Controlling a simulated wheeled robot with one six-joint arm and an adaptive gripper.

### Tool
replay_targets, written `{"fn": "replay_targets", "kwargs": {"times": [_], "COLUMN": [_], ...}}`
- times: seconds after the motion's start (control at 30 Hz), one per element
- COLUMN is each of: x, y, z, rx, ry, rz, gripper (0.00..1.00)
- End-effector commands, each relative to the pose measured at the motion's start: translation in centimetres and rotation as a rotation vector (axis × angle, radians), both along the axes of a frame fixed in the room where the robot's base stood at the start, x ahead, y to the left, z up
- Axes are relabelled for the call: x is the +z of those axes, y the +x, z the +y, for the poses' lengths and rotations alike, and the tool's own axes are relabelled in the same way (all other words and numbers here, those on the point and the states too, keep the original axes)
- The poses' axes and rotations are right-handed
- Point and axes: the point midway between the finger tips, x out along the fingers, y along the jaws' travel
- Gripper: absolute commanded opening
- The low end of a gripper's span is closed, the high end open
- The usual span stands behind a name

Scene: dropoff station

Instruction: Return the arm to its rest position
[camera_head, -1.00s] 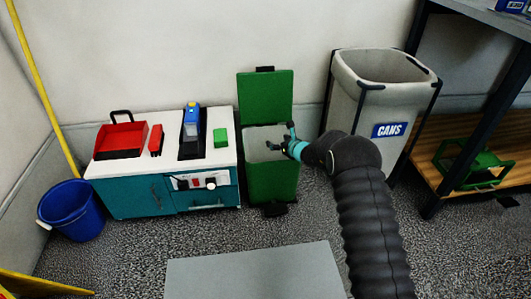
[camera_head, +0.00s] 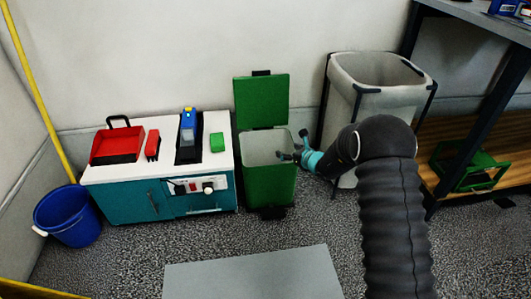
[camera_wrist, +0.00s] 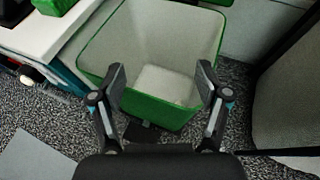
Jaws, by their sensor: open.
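My gripper (camera_head: 292,155) is at the right rim of the green bin, in front of the grey can bin, in the head view. In the wrist view my gripper (camera_wrist: 162,80) shows two fingers spread apart with nothing between them. The green bin (camera_head: 268,185) stands open with its lid (camera_head: 262,102) up against the wall. In the wrist view the green bin (camera_wrist: 158,110) lies beyond and below the fingertips, and the part of its inside that shows looks empty. My black arm rises from the lower right and hides part of the can bin.
A teal cabinet with a white top (camera_head: 98,177) stands left of the bin, holding a red tray (camera_head: 117,146). A blue bucket (camera_head: 68,216) is at far left. The grey can bin (camera_head: 345,105) and a wooden shelf (camera_head: 440,180) are at right. A grey panel (camera_head: 255,275) lies in front.

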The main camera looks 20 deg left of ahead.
Motion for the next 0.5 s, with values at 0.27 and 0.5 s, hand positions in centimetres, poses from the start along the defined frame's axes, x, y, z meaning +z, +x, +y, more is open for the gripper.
{"fn": "replay_targets", "kwargs": {"times": [0.27,0.5], "x": [0.1,-3.5], "y": [0.0,-6.2], "z": [0.1,0.6], "rx": [0.015,0.324], "ry": [-0.015,-0.193], "rz": [-0.026,-0.120], "gripper": [0.76,0.76]}}
